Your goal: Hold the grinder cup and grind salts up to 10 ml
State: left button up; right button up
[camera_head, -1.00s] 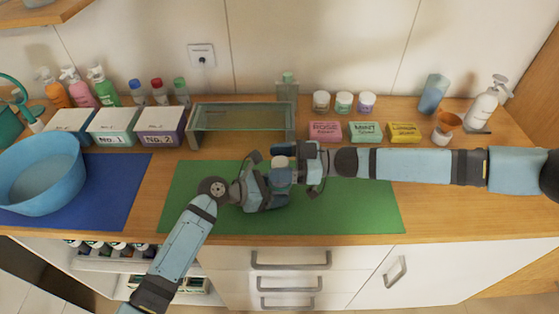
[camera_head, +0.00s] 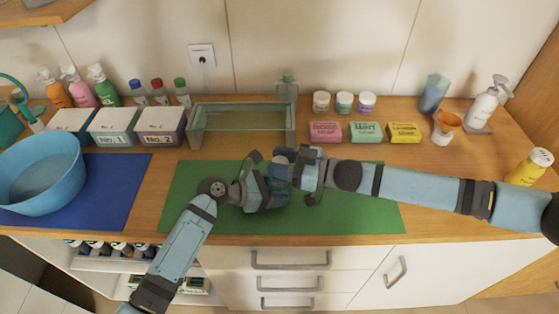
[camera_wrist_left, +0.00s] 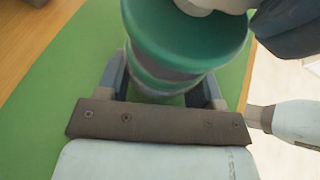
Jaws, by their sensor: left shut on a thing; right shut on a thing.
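The grinder cup (camera_wrist_left: 185,50) is teal green with a grey band, seen from above in the left wrist view. My left gripper (camera_head: 272,186) is shut on it above the green mat (camera_head: 350,215); its fingers (camera_wrist_left: 163,82) lie on either side of the cup. My right gripper (camera_head: 297,168) is just above and beside it, shut on a pale piece (camera_head: 280,159) at the cup's top. In the left wrist view a white part (camera_wrist_left: 208,5) is over the cup's mouth. Salts and any 10 ml mark are not visible.
A blue basin (camera_head: 40,205) is at left, on a blue mat (camera_head: 115,190). The front green mat is clear.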

jog(key=shift+s+a+r+m+t+h, duration=0.1)
jog(key=shift+m+t+h, duration=0.15)
jog(key=shift+m+t, duration=0.4)
jog(key=shift+s+a+m+t+h, duration=0.1)
jog(key=shift+m+t+h, duration=0.2)
jog(key=shift+t, duration=0.65)
jog(key=shift+w+m+t+h, duration=0.1)
jog(key=shift+m+t+h, duration=0.15)
jog(key=shift+m+t, duration=0.2)
jog(key=shift+w+d+t, duration=0.1)
jog(key=shift+d+t, duration=0.05)
jog(key=shift+t, duration=0.1)
jog(key=o, duration=0.9)
jog(key=shift+o, duration=0.2)
jog(key=shift+d, duration=0.15)
jog(key=shift+d, duration=0.3)
jog(key=v, duration=1.1)
jog(key=shift+s, duration=0.3)
